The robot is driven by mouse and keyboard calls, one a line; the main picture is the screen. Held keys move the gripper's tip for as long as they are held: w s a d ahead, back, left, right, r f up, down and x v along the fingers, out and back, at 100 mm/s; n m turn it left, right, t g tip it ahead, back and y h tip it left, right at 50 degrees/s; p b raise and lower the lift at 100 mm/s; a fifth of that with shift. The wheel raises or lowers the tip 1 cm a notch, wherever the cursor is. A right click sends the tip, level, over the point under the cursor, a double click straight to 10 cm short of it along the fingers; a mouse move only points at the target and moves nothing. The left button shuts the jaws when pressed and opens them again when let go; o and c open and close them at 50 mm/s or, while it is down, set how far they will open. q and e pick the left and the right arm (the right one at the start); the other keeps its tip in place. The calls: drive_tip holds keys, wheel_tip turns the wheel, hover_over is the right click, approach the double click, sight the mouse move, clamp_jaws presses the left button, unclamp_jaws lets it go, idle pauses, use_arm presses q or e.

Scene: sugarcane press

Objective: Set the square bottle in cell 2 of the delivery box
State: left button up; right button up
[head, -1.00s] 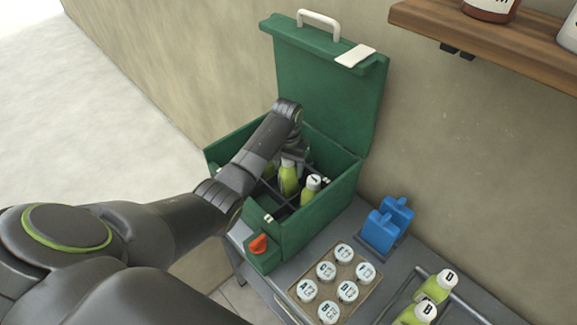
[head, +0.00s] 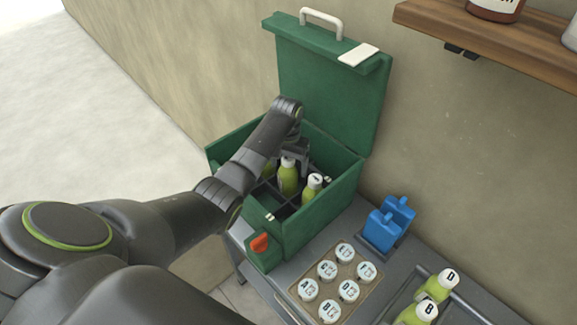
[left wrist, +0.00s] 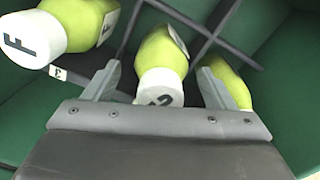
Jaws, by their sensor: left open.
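The green delivery box (head: 320,222) stands open with dark dividers inside. My left gripper (head: 293,155) is inside it, over the cells, with its jaws open. A yellow-green bottle with a white cap (head: 288,180) stands in a cell just by the fingers. In the left wrist view this bottle (left wrist: 162,62), its cap letter seeming to be C, is between the two spread fingers (left wrist: 158,88). A bottle capped F (left wrist: 38,38) is to the left, and another bottle (left wrist: 228,82) is partly hidden behind the right finger. I cannot tell the cell number under the middle bottle.
Another bottle (head: 312,187) stands at the box's near right. The raised lid (head: 330,85) is behind the arm. A tray of lettered caps (head: 352,268), blue blocks (head: 388,222) and bottles B (head: 417,313) and D (head: 437,288) are on the bench. A wooden shelf (head: 490,40) overhangs at the upper right.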

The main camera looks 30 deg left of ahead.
use_arm(q)
wheel_tip(320, 180, up, 8)
drive_tip(key=shift+w+a+f+b, duration=0.1)
drive_tip(key=shift+a+f+b, duration=0.05)
drive_tip(key=shift+b, duration=0.5)
wheel_tip(320, 180, up, 3)
drive_tip(key=shift+f+p, duration=0.15)
drive_tip(key=shift+p, duration=0.7)
drive_tip(key=shift+r+p, duration=0.4)
drive_tip(key=shift+s+f, duration=0.15)
drive_tip(key=shift+s, duration=0.05)
